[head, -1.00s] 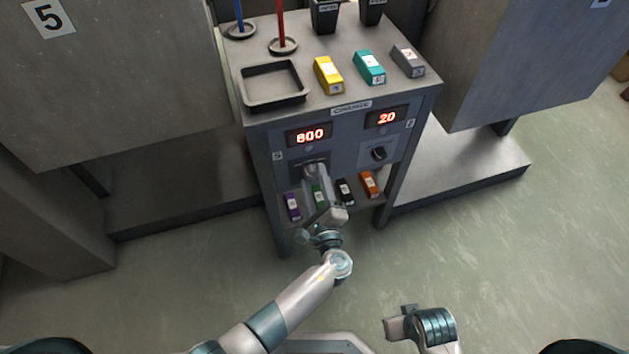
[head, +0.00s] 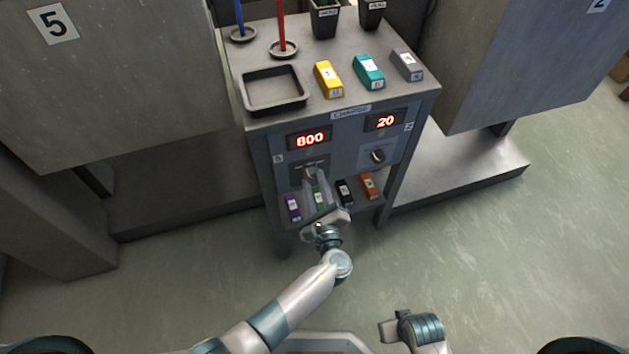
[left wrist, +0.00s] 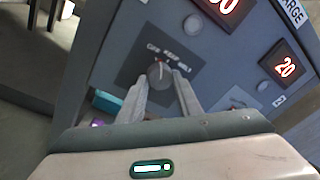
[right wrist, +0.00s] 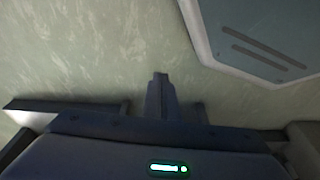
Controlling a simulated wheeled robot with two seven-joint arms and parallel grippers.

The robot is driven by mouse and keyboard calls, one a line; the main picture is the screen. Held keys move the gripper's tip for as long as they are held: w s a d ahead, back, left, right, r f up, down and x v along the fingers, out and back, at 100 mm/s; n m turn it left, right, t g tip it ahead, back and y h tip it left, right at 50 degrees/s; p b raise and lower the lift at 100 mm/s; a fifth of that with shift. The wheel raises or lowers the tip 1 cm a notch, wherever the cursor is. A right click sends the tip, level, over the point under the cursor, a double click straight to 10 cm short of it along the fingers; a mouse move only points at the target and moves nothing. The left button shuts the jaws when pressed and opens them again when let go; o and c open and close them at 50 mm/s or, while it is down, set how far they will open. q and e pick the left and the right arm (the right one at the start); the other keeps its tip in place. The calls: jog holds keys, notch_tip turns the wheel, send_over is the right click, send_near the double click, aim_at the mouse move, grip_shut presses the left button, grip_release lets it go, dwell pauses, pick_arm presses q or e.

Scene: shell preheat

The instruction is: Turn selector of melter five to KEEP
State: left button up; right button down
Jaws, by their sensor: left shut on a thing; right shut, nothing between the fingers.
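The melter five selector (left wrist: 158,72) is a dark round knob on the left half of the console front, under the display reading 800. A label strip (left wrist: 169,53) above it reads OFF, KEEP, MELT. My left gripper (left wrist: 163,82) is shut on the knob, one finger on each side; it also shows in the head view (head: 312,178), covering most of the knob. A pale mark on the knob points up toward the labels, near KEEP; its exact alignment is hard to tell. My right gripper (right wrist: 158,78) is shut and empty above the floor.
A second knob (head: 377,156) sits to the right under the display (head: 386,121) reading 20. Purple (head: 293,207), green, black and orange blocks stand on the low shelf under the panel. Yellow (head: 328,79), teal and grey blocks and a black tray (head: 247,101) are on top.

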pick_arm(q)
jog(key=m+p, duration=0.3)
jog(key=m, duration=0.1)
jog(key=shift+r, duration=0.2)
jog(key=shift+f+m+g+p, duration=0.1)
jog(key=shift+m+g+p, duration=0.2)
jog(key=shift+m, duration=0.6)
pick_arm(e)
notch_tip(320, 180, down, 8)
jog(key=s, duration=0.1)
jog(key=shift+s+d+r, duration=0.15)
jog(key=shift+s+r, duration=0.05)
jog(key=shift+s, duration=0.15)
pick_arm(q)
jog(key=o, duration=1)
jog(key=shift+o, duration=0.2)
